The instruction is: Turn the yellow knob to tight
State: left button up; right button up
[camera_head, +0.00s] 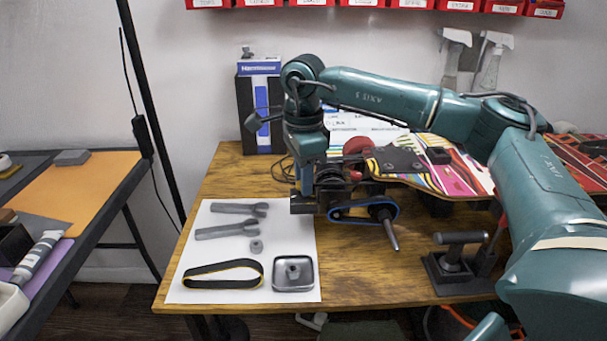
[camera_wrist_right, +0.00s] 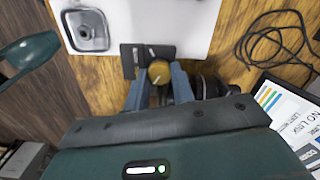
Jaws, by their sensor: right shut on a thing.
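In the head view my right gripper (camera_head: 318,190) points down at the left end of the skateboard (camera_head: 430,168), beside a blue belt (camera_head: 350,204). The knob is hidden there behind the gripper and parts around it. My left gripper is not in view.
A white sheet (camera_head: 218,222) on the wooden table (camera_head: 350,275) holds two grey wrenches, a nut, a black belt (camera_head: 205,283) and a metal tray (camera_head: 276,285). A black clamp-like tool (camera_head: 452,282) stands at right. A blue-black box (camera_head: 242,110) stands behind the gripper.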

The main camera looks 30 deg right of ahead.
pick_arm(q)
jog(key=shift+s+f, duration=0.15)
pick_arm(e)
jog(key=o, duration=1)
pick_arm(q)
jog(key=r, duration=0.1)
jog(key=p, duration=0.1)
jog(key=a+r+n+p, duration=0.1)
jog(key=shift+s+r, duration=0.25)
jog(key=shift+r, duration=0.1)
pick_arm(e)
notch_tip(320, 180, up, 13)
jog(key=shift+r, duration=0.1)
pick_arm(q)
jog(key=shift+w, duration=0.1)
